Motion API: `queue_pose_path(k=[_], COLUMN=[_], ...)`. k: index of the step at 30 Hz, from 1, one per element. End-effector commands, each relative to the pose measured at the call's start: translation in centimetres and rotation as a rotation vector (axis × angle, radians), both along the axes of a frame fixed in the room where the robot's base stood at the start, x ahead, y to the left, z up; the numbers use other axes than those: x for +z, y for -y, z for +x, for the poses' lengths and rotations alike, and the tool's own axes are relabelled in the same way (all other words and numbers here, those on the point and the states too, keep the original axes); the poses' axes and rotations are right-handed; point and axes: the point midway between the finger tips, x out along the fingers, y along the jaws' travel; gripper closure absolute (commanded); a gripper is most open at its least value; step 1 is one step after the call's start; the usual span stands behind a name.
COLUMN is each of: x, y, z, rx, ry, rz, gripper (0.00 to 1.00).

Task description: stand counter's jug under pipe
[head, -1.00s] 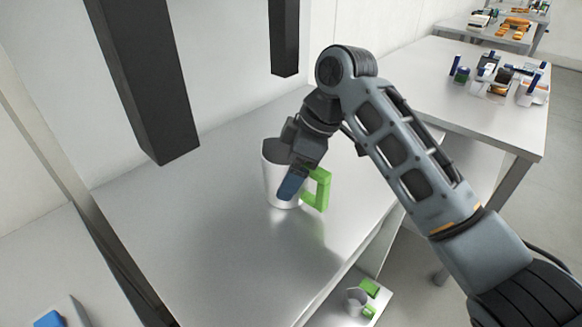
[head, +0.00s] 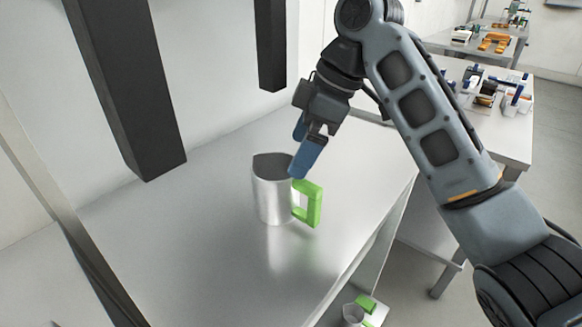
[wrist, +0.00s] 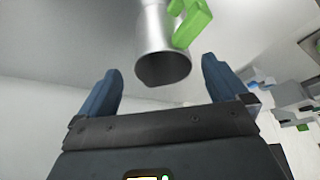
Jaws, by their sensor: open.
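A metal jug (head: 271,192) with a green handle (head: 315,203) stands upright on the grey counter (head: 190,240), handle to the right. Two dark square pipes hang from above: a large one (head: 130,95) at left and a thinner one (head: 270,45) farther back. The jug stands right of the large pipe's lower end and nearer than the thin one. My gripper (head: 301,148) is open and empty, with blue fingers just above and behind the jug's rim, apart from it. In the wrist view the jug (wrist: 160,40) and its mouth show beyond the open fingers (wrist: 163,85).
A second small vessel (head: 352,315) with a green part sits low, below the counter's right edge, cut off by the frame. Another table (head: 450,130) with several objects stands at right. The counter around the jug is clear; a wall is behind it.

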Motion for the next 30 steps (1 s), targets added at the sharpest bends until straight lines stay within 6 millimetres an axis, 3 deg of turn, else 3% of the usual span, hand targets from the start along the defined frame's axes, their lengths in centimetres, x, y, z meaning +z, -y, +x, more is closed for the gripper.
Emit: queue_pose_path(k=[7,30], x=[2.1,2.0], y=[0.8,0.8], z=[0.0,-0.1], rx=[0.000,-0.003], ry=[0.000,-0.001], rz=[0.000,0.004], gripper=[0.00,0.00])
